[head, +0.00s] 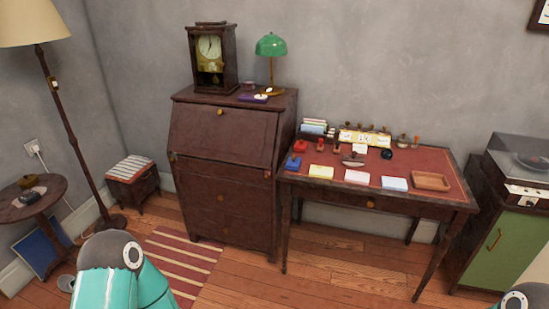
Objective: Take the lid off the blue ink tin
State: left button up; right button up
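A small blue tin (293,163) sits at the left end of the red-topped writing table (443,191), near its front edge. It is too small in the head view to make out its lid clearly. A similar red tin (301,146) stands just behind it. Neither of my grippers is in view. Only a teal link of my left arm shows at the bottom left and a bit of my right arm at the bottom right corner, both well apart from the table.
Stamps (352,160), paper pads (357,177) and a wooden tray (431,181) share the tabletop. A dark bureau (222,150) stands close on the left, taller than the table. A green cabinet (500,245) stands on the right. The floor in front is clear, partly under a striped rug (187,258).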

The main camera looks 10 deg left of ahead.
aim_at(293, 162)
jog(key=u, duration=0.3)
jog(key=i, duration=1.85)
jog(key=z, duration=0.85)
jog(key=k, duration=0.8)
jog(key=z, duration=0.2)
jog(key=i, duration=0.85)
jog(key=u, duration=0.05)
